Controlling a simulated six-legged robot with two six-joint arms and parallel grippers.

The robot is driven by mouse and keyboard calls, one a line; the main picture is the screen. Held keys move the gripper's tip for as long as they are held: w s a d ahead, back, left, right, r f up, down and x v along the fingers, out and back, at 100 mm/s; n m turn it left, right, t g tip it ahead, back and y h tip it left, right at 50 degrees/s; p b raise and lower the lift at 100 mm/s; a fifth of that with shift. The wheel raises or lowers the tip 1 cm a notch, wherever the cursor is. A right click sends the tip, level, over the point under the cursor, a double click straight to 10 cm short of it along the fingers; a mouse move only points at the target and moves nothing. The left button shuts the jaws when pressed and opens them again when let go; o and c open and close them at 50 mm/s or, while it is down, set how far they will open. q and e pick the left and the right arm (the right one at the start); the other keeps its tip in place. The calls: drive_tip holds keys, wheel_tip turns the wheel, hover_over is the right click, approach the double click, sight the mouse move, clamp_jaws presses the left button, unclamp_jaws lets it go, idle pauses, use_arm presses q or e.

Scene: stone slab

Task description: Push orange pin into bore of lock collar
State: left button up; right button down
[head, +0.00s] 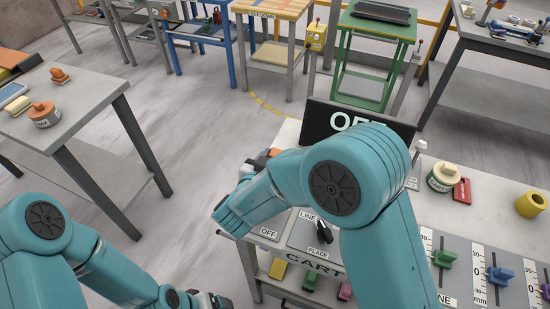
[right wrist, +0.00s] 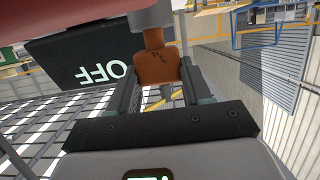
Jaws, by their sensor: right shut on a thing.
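In the right wrist view the orange pin (right wrist: 158,68) has its broad grip between the fingers of my right gripper (right wrist: 160,88), which is shut on it. Its narrower neck meets a grey rounded part (right wrist: 152,14), likely the lock collar, at the top edge. I cannot tell how deep the pin sits in the bore. In the head view a small orange patch (head: 272,152) shows beside my right arm, which hides most of that gripper and the collar. My left gripper (head: 212,300) is low at the bottom edge, partly cut off, and its fingers are unclear.
A black OFF board (head: 318,122) stands at the back of the bench. The bench has a LINE/PLACE panel (head: 305,232), a labelled jar (head: 442,177), a yellow cylinder (head: 530,204) and coloured sliders (head: 492,275). A grey table (head: 90,100) stands left, with open floor between.

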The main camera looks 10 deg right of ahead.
drive_tip(key=shift+f+b, duration=0.6)
drive_tip(key=shift+f, duration=0.3)
drive_tip(key=shift+c, duration=2.1)
unclamp_jaws()
drive_tip(key=shift+s, duration=0.1)
